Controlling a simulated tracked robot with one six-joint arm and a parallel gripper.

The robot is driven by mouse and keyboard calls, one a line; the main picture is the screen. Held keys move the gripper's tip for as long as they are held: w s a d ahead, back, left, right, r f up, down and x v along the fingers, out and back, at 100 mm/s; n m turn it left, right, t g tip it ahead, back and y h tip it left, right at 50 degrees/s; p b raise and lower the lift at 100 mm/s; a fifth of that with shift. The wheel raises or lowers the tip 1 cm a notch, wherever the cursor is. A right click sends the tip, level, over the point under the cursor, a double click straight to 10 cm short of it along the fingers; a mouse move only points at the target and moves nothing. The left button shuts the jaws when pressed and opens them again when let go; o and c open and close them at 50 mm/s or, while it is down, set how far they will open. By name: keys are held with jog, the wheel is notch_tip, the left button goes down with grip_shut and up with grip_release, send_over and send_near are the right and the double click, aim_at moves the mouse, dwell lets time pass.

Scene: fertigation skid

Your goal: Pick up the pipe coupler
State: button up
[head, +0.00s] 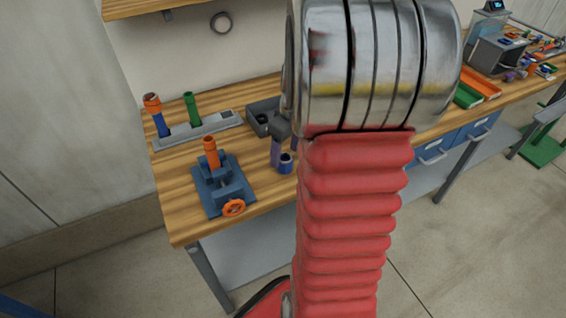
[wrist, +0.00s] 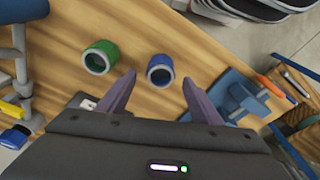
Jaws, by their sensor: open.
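Two short ring-shaped pipe pieces stand on the wooden bench in the wrist view. One is a blue coupler with a grey rim (wrist: 160,70), just ahead of and between my fingertips. The other is a green coupler with a grey rim (wrist: 100,57), to the left, outside the left finger. My gripper (wrist: 159,77) is open and empty, its two purple fingers apart and pointing toward the bench. In the head view, the blue coupler (head: 286,164) stands close beside my gripper (head: 284,155). My arm hides part of the gripper there, and I do not see the green coupler.
A blue vise (head: 222,185) with an orange pipe and orange handwheel stands left of the gripper. Orange and green trays (head: 478,88) lie farther right on the bench (head: 180,220).

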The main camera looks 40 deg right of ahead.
aim_at(285, 157)
notch_tip(285, 157, down, 3)
jog(key=shift+w+f, duration=0.1)
jog(key=shift+w, duration=0.05)
dwell(0.5)
jog(key=c, duration=1.1)
